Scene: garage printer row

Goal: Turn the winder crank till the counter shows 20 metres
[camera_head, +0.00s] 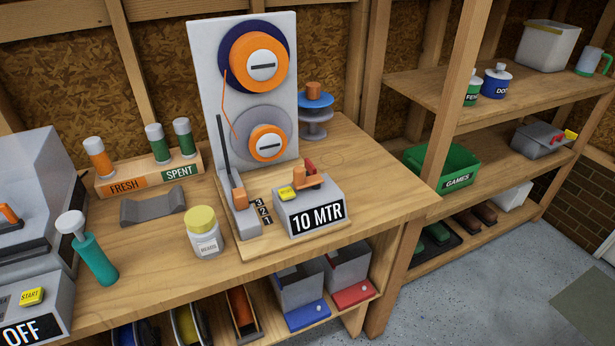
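The winder is an upright pale panel (205,60) on the wooden bench. It carries an upper orange spool (240,68) on a dark blue disc and a lower orange spool (258,144) on a grey disc, with an orange strand at their left. The grey counter box (335,190) at its foot reads "10 MTR" (317,217). On its top are a yellow button (287,193) and an orange-and-red part (300,176); I cannot tell whether this is the crank. A lever (238,197) stands left of the box, beside the numbers 3, 2, 1. Neither gripper is in view.
A lidded jar (206,238), a teal tool (97,262) and a FRESH/SPENT rack (150,175) stand left. A machine reading "OFF" (33,331) is far left. Bare bench (375,175) lies right of the box.

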